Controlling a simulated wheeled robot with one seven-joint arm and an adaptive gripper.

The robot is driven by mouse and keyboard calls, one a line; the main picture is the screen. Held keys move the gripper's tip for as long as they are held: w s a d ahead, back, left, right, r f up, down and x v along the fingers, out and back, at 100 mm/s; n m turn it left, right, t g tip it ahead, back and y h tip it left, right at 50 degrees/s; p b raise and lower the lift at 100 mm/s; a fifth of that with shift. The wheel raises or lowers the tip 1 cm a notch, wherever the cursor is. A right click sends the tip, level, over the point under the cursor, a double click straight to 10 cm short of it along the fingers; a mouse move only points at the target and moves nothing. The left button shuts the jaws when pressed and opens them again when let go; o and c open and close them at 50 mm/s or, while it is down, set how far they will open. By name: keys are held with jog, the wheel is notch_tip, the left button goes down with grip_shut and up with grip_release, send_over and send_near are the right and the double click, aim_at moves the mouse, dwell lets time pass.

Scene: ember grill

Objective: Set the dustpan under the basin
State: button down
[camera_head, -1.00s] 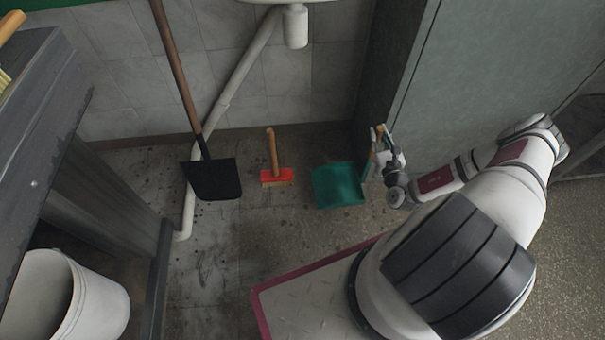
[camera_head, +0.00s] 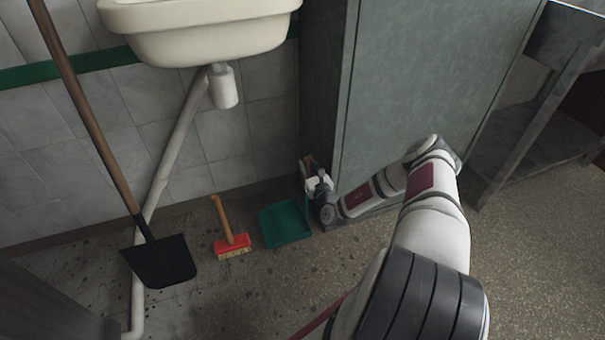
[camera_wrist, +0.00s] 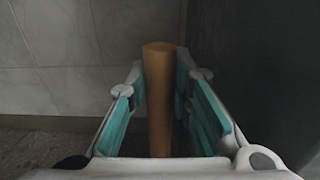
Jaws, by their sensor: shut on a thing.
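The teal dustpan (camera_head: 285,223) is at the foot of the grey cabinet, right of the brush. I cannot tell whether it touches the floor. My gripper (camera_head: 314,183) is at its right, beside the cabinet, shut on its wooden handle. In the wrist view the round orange-brown handle (camera_wrist: 159,100) stands upright between the teal-padded fingers; the pan is out of sight there. The cream basin (camera_head: 200,35) is fixed to the tiled wall, up and left of the dustpan. Its white trap (camera_head: 223,88) and slanting drain pipe (camera_head: 174,160) hang below it.
A red brush (camera_head: 232,245) with a wooden handle lies left of the dustpan. A black long-handled shovel (camera_head: 162,262) stands further left by the pipe. The grey cabinet (camera_head: 425,80) closes off the right. Speckled floor (camera_head: 250,290) in front is open.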

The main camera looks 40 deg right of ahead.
jog(key=shift+w+f+b, duration=0.7)
jog(key=shift+f+b, duration=0.15)
jog(key=shift+f, duration=0.05)
jog(key=shift+w+f+b, duration=0.65)
jog(key=shift+f+b, duration=0.15)
jog(key=shift+f, duration=0.25)
jog(key=c, duration=1.4)
grip_release()
jog(key=shift+c, duration=0.2)
